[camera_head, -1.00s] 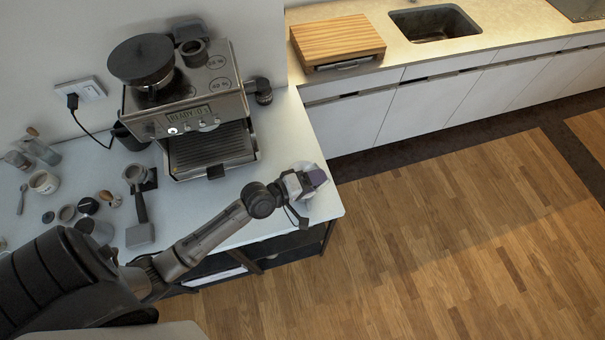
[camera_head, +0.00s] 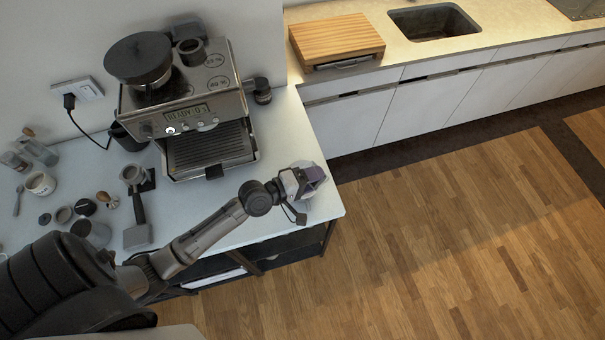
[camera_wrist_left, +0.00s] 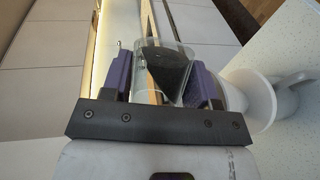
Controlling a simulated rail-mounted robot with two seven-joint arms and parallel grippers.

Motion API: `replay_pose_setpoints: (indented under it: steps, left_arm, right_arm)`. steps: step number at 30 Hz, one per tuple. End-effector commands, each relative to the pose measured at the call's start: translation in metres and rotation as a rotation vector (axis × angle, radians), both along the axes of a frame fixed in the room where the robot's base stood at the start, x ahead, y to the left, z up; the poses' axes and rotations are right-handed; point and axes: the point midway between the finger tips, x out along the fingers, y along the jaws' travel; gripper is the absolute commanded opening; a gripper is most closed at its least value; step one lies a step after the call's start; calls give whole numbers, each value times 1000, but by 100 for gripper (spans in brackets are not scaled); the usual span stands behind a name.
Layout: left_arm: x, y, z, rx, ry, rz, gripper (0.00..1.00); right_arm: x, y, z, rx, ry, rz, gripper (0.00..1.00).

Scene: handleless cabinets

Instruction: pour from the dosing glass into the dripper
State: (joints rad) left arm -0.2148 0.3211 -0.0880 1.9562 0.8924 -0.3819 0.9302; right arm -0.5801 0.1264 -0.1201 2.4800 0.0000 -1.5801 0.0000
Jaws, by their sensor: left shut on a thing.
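The dosing glass (camera_wrist_left: 178,57) is clear and holds dark contents that lie slanted against one side. My left gripper (camera_wrist_left: 162,78) is shut on it, with a purple pad on either side. The dripper (camera_wrist_left: 258,98) is white and stands just right of the gripper in the left wrist view, partly hidden by the right finger. In the head view my left gripper (camera_head: 313,176) is over the counter's right end, hiding the glass and most of the dripper. I cannot tell whether any contents are falling. My right gripper is not in view.
An espresso machine (camera_head: 205,115) stands behind my left arm on the white counter (camera_head: 190,205). A portafilter (camera_head: 137,205), a cup (camera_head: 41,183) and several small items lie at the left. The counter ends just right of my gripper, above the wooden floor (camera_head: 450,230).

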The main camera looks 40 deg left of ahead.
Motion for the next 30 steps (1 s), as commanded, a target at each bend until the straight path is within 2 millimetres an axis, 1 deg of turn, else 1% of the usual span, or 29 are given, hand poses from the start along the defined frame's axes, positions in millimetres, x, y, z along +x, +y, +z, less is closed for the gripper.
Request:
replay_pose_setpoints:
  steps: [12, 30]
  left_arm:
    - [2, -1, -4, -57, 7, -3, 25]
    - [3, -1, -2, -117, 14, -8, 25]
  right_arm:
    - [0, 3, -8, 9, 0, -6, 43]
    - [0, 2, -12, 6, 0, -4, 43]
